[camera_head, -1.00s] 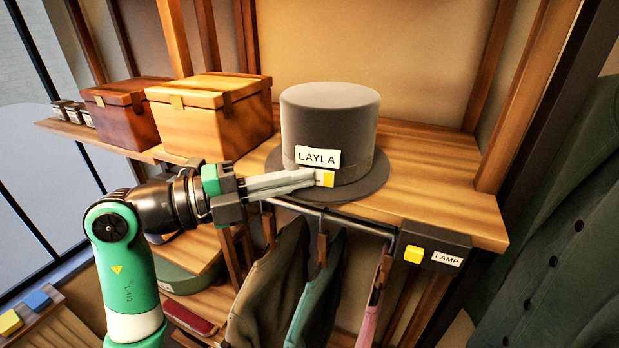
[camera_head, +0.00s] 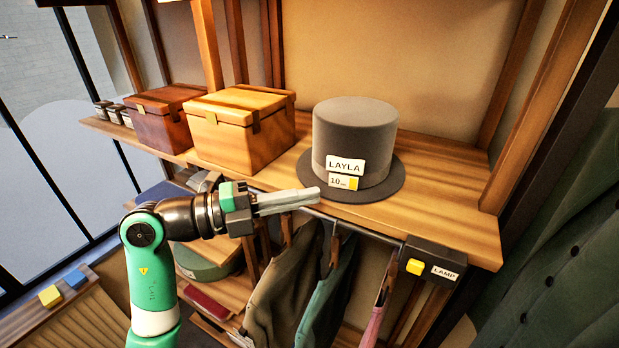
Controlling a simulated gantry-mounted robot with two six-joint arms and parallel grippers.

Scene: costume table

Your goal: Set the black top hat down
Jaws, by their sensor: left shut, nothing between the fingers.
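The black top hat (camera_head: 352,128) stands upright, brim down, on the wooden shelf (camera_head: 440,215). It looks dark grey in this light. A LAYLA tag (camera_head: 345,166) and a smaller tag with "10" and a yellow patch (camera_head: 343,182) show on its front. My left gripper (camera_head: 318,194) is shut and empty, in front of the shelf's front edge and just left of the hat's brim. It appears apart from the hat. My right gripper is not in view.
A tan wooden box (camera_head: 240,130) and a dark red-brown box (camera_head: 163,118) stand left of the hat. Garments (camera_head: 285,285) hang below the shelf. A LAMP switch box (camera_head: 433,263) is at the shelf's front right. The shelf right of the hat is clear.

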